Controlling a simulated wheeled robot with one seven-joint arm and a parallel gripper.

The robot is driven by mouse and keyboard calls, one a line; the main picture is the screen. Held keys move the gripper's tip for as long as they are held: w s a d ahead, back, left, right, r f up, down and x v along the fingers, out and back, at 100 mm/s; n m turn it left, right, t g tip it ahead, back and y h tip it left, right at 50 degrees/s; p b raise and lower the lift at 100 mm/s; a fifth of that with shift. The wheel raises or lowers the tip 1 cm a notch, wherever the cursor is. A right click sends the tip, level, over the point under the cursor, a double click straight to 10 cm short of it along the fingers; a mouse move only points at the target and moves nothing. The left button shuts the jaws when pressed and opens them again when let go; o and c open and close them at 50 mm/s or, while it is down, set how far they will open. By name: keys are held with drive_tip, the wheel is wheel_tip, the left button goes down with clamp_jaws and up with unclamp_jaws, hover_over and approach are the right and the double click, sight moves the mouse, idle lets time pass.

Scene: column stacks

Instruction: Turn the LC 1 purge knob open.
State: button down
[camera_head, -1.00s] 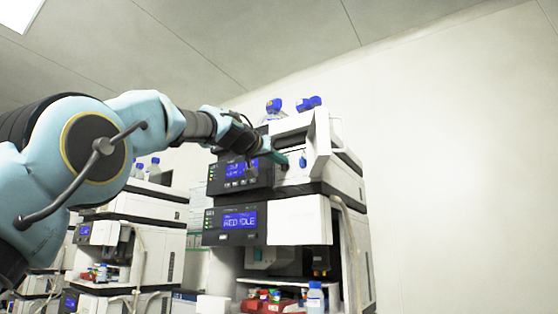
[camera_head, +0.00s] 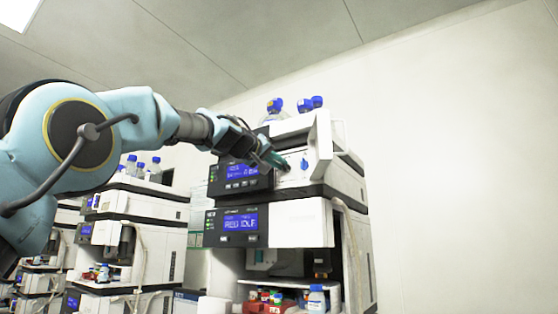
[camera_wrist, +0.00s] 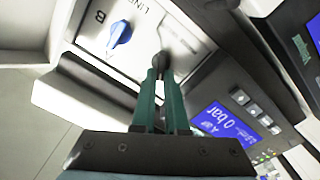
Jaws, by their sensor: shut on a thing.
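The top white module (camera_head: 292,181) of the near stack has a front panel with two knobs. The dark knob (camera_wrist: 161,61), which looks like the purge knob, sits between the tips of my gripper (camera_wrist: 160,78) in the wrist view. The teal fingers are shut on it and hide part of it. My gripper (camera_head: 281,162) also reaches the panel from the left in the head view, its fingers slanting down to the right. A blue knob (camera_wrist: 119,35) beside it, near the letters "LINE" and "B", is free; it also shows in the head view (camera_head: 304,162).
A display (camera_wrist: 225,122) reading 0 bar, with grey buttons (camera_wrist: 255,110), is close to the right of my fingers. A raised white cover (camera_head: 321,141) stands right of the panel. Blue-capped bottles (camera_head: 275,106) stand on top. Another stack (camera_head: 137,226) is at the left.

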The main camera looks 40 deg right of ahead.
drive_tip(key=shift+w+a+f+n+p, duration=0.15)
drive_tip(key=shift+n+p, duration=0.2)
drive_tip(key=shift+n, duration=1.2)
drive_tip(key=shift+w+d+f+n+p, duration=0.1)
drive_tip(key=shift+n+p, duration=0.25)
drive_tip(key=shift+n, duration=1.25)
drive_tip(key=shift+w+a+f+n+p, duration=0.15)
drive_tip(key=shift+n+p, duration=0.2)
drive_tip(key=shift+n, duration=1.2)
drive_tip(key=shift+s+d, duration=0.1)
drive_tip(key=c, duration=0.9)
unclamp_jaws()
drive_tip(key=shift+c, duration=0.2)
drive_tip(key=b+v, duration=0.5)
drive_tip(key=v, duration=0.5)
drive_tip(key=shift+a+b, duration=0.35)
drive_tip(key=shift+b, duration=0.05)
drive_tip(key=shift+s, duration=0.1)
